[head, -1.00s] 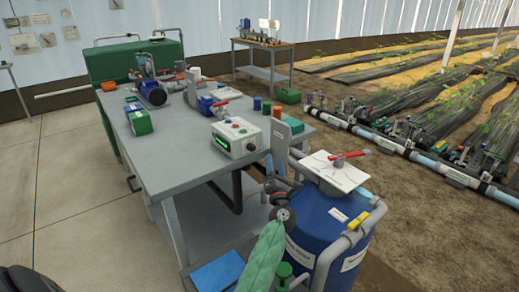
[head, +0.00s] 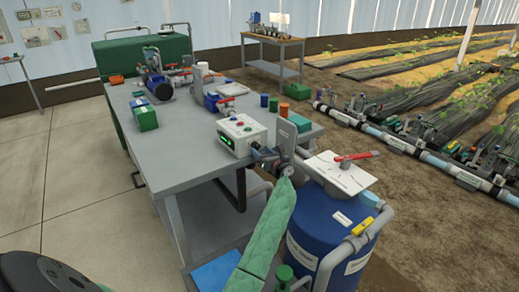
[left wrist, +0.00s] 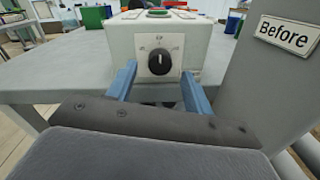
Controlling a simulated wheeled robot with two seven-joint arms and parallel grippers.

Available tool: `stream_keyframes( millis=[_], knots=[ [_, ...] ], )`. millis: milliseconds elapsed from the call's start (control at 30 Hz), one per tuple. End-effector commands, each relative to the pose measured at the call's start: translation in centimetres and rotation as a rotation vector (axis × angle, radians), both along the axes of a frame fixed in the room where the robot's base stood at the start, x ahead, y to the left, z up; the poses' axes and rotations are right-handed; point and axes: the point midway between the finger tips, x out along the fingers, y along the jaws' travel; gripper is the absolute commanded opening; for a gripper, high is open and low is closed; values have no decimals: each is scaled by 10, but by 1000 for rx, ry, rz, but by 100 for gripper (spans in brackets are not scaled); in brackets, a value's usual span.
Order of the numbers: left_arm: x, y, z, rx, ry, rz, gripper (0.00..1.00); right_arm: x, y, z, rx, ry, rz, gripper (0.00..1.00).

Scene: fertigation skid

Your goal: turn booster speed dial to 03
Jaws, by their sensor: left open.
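The booster controller is a pale grey box (head: 241,133) near the front right corner of the grey table, with coloured buttons on top and a lit green display whose digits are too small to read. Its speed dial is a black round knob (left wrist: 160,62) on a pale plate in the left wrist view, its white mark pointing about straight up. My left gripper (head: 262,154) is at the dial's side of the box and hides the dial in the head view. In the left wrist view its blue fingers (left wrist: 160,82) are open, one either side below the knob. Contact is not visible.
A blue tank (head: 325,225) with a white top and red-handled valve stands right of my left arm. A grey upright plate (left wrist: 270,75) marked "Before" is close right of the gripper. Green boxes and pumps stand farther back on the table (head: 185,165).

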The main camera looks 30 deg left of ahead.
Motion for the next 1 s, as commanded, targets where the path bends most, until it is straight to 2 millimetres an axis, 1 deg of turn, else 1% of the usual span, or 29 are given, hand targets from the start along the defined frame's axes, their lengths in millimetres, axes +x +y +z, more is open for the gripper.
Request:
stream_keyframes(
  millis=[33,100,200,300,533,567,700,767,800,1000],
  knots=[
    [3,6,1,2,1,0,51,0,0,5,0,2,1,36],
    [6,12,0,2,1,0,51,0,0,11,-1,4,2,36],
    [8,18,0,1,0,0,51,-1,-1,14,-2,11,5,36],
    [10,21,0,1,0,0,51,-1,-1,16,-3,13,5,36],
    [10,21,0,1,1,-1,51,-2,0,15,-2,14,6,36],
    [10,21,0,1,1,-1,49,-2,0,15,-2,14,6,36],
    [10,21,0,1,1,-1,22,-2,0,15,-2,14,6,36],
    [10,21,0,1,1,-1,10,-2,-1,15,-2,14,7,36],
    [10,21,0,1,1,-1,7,-2,-1,15,-2,14,6,36],
    [10,21,0,4,10,-1,7,-2,-1,18,-4,19,6,36]
  ],
)
